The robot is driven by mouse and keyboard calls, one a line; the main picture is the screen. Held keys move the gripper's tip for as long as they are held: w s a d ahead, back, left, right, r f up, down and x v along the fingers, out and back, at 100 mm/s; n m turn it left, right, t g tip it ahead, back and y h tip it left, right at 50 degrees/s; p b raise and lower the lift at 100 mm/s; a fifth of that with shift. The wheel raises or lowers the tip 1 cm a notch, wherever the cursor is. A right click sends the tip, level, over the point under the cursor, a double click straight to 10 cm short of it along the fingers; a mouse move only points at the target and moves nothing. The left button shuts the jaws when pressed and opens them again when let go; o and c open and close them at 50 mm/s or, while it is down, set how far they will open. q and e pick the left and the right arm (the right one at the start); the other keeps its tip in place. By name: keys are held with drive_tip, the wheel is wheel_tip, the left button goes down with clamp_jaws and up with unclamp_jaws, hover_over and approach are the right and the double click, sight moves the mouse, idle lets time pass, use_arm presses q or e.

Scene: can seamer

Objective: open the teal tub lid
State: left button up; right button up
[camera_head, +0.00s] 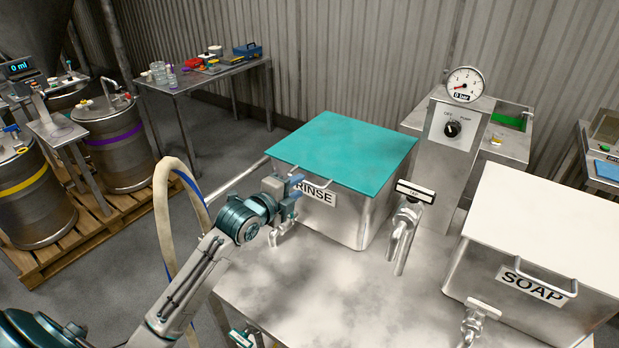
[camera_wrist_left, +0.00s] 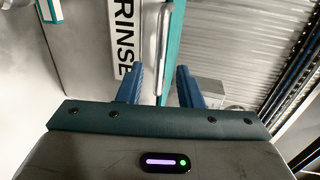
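The teal lid (camera_head: 345,150) lies flat and closed on the steel tub (camera_head: 345,222) labelled RINSE, at the middle of the head view. A metal bar handle (camera_head: 320,186) runs along the lid's front edge. In the left wrist view the handle (camera_wrist_left: 163,45) shows beside the RINSE label (camera_wrist_left: 127,40) and the lid's teal edge (camera_wrist_left: 174,45). My left gripper (camera_head: 294,188) is at the left end of the handle. Its blue fingers (camera_wrist_left: 160,88) are apart, with the handle lined up between them; I cannot tell whether they touch it. My right gripper is out of view.
The steel counter (camera_head: 330,285) carries the tub, a tap (camera_head: 402,235) and a white-lidded SOAP tub (camera_head: 535,270) at the right. A column with a gauge (camera_head: 465,85) stands behind. A curved hose (camera_head: 160,215) rises left of my arm. The counter's middle is bare.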

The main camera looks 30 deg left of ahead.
sight(304, 183)
use_arm(q)
drive_tip(key=p+x, duration=0.1)
drive_tip(key=x, duration=0.5)
drive_tip(key=shift+w+d, duration=0.1)
drive_tip(key=shift+w, duration=0.1)
drive_tip(key=shift+c, duration=0.2)
drive_tip(key=shift+f, duration=0.15)
clamp_jaws()
